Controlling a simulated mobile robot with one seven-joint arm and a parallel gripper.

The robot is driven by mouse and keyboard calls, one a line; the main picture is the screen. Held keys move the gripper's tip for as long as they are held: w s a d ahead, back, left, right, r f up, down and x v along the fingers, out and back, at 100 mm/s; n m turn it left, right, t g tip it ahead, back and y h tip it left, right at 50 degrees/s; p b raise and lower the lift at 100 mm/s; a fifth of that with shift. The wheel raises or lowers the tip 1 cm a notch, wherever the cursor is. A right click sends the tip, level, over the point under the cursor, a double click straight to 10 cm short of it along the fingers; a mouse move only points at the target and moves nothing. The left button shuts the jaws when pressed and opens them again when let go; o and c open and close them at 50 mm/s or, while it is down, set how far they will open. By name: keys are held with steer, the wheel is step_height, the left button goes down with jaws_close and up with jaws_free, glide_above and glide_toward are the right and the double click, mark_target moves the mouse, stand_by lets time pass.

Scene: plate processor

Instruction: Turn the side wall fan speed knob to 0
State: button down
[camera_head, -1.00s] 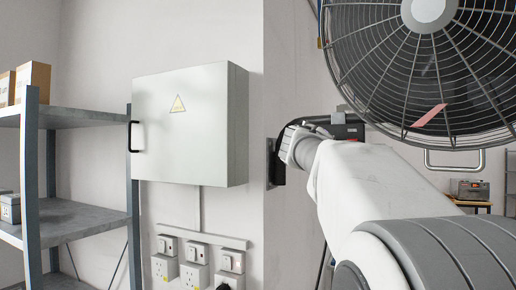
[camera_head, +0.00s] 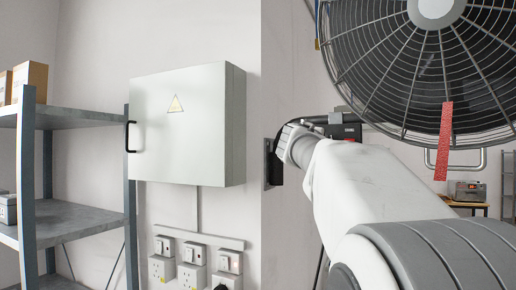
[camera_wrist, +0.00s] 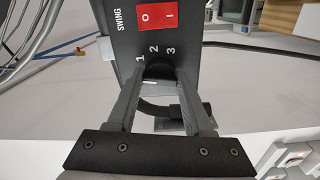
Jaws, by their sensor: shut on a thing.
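The fan speed knob (camera_wrist: 158,69) is a small black knob on a dark control panel (camera_wrist: 120,58) in the wrist view. The digits 1, 2 and 3 are printed around it. My gripper (camera_wrist: 158,80) is shut on the knob, one grey finger on each side. The fingers cover part of the knob, so its exact setting is hard to read. The fan (camera_head: 415,90), with a round wire cage, fills the upper right of the head view. A red ribbon (camera_head: 444,140) hangs almost straight down from its cage. My arm hides the gripper and knob there.
A red O/I switch (camera_wrist: 157,17) sits beside the knob on the panel, by the word SWING. A white electrical cabinet (camera_head: 180,125) and several wall sockets (camera_head: 193,270) are on the wall at left. A grey shelf (camera_head: 75,220) stands farther left.

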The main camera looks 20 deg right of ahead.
steer(key=shift+n, duration=0.9)
steer(key=shift+c, duration=1.4)
jaws_free()
steer(key=b+v, duration=0.4)
steer(key=v, duration=1.3)
steer(key=shift+s+b, duration=0.2)
steer(key=shift+b, duration=0.2)
steer(key=shift+a, duration=0.15)
